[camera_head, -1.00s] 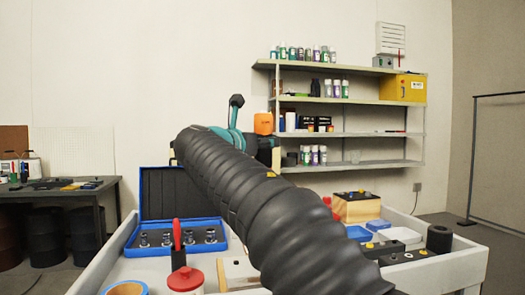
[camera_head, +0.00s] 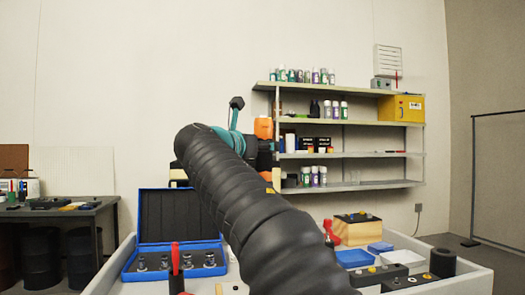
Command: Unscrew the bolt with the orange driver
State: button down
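My ribbed black arm sleeve fills the middle of the view and hides much of the bench behind it. An orange block-like part (camera_head: 264,128) shows at the far end of my arm, beside teal and black joint parts. I cannot tell if it is the orange driver or part of the arm. My gripper's fingers are hidden behind the arm, so its opening does not show. I cannot make out the bolt to be unscrewed.
On the bench, a blue open case (camera_head: 180,203) holds several metal sockets. A red-handled tool (camera_head: 175,258) stands before it. A battery-like box (camera_head: 357,229), blue trays (camera_head: 354,258) and a black cylinder (camera_head: 442,263) lie right. Shelves (camera_head: 350,154) stand behind.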

aim_at(258, 168)
jog(key=shift+f, duration=1.85)
jog(key=shift+f+b, duration=1.45)
jog(key=shift+f, duration=0.75)
jog(key=shift+r, duration=0.15)
jog(key=shift+r+p, duration=1.4)
jog(key=shift+p, duration=0.1)
jog(key=shift+r, duration=2.95)
